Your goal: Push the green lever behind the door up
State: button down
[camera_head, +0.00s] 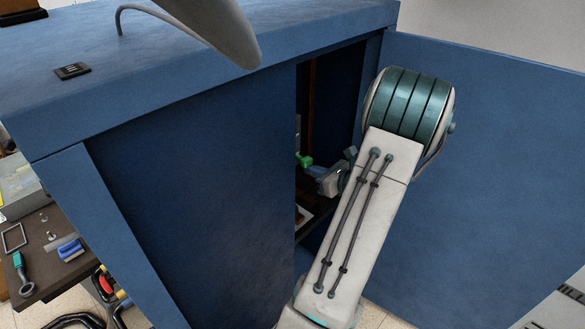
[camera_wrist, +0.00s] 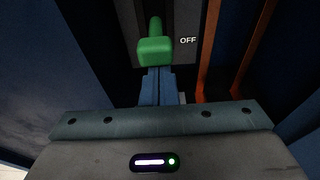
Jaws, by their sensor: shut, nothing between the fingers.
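The green lever (camera_wrist: 155,48) is in the upper middle of the wrist view, on a dark panel with the word "OFF" beside it. In the head view the green lever (camera_head: 304,160) shows small inside the blue cabinet's opening. My gripper (camera_wrist: 156,72) is shut and empty, its fingertips right at the lower edge of the lever's block; I cannot tell whether they touch. In the head view my arm reaches into the opening and hides much of the inside. The open blue door (camera_head: 490,150) stands at the right.
The blue cabinet (camera_head: 200,190) has a closed front panel left of the opening. Orange-brown strips (camera_wrist: 209,50) run beside the lever. A table (camera_head: 60,240) with tools stands at the far left. The opening around my arm is narrow.

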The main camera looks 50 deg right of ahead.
jog(key=shift+s+d+r, duration=0.15)
jog(key=shift+d+r, duration=0.05)
jog(key=shift+r, duration=0.7)
jog(key=shift+w+r, duration=0.25)
jog(key=shift+r, duration=0.6)
jog(key=shift+w+r, duration=0.25)
jog(key=shift+r, duration=0.65)
jog(key=shift+w+r, duration=0.25)
jog(key=shift+r, duration=0.6)
notch_tip(320, 180, down, 5)
jog(key=s+b, duration=0.3)
jog(key=b, duration=0.1)
jog(key=s+r, duration=0.6)
jog(key=r, duration=0.2)
